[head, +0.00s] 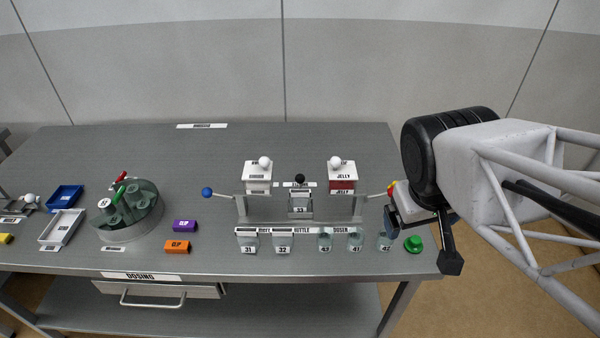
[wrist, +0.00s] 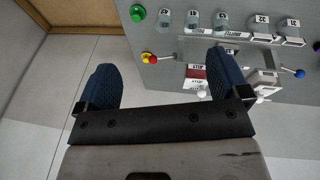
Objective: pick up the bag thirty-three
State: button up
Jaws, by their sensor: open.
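The bag labelled 33 (head: 300,209) stands upright in the middle of the dosing stand, under a black knob and between the two white-topped hoppers. My gripper (head: 424,232) is at the right end of the table, well to the right of the bag and apart from it. In the wrist view my gripper (wrist: 160,72) has its two blue fingers wide apart with nothing between them.
The stand (head: 270,209) has side levers with a blue ball (head: 207,192) and a red-yellow ball. Several jars, including 31 (head: 248,246), line its front. A green button (head: 414,243) is near my gripper. The table's back is mostly clear.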

jog(key=w+a+f+n+t+h, duration=0.1)
jog(key=w+f+n+t+h, duration=0.15)
jog(key=w+n, duration=0.5)
jog(key=w+a+f+n+t+h, duration=0.2)
jog(key=w+f+n+t, duration=0.15)
jog(key=w+n, duration=0.4)
jog(key=n+t+y, duration=0.5)
jog(key=n+y, duration=0.1)
jog(key=n, duration=1.3)
send_near(300, 200)
notch_tip(300, 200, up, 2)
jog(key=w, duration=0.1)
jog(key=shift+w, duration=0.1)
jog(key=shift+x, duration=1.2)
jog(key=shift+w+f, duration=0.1)
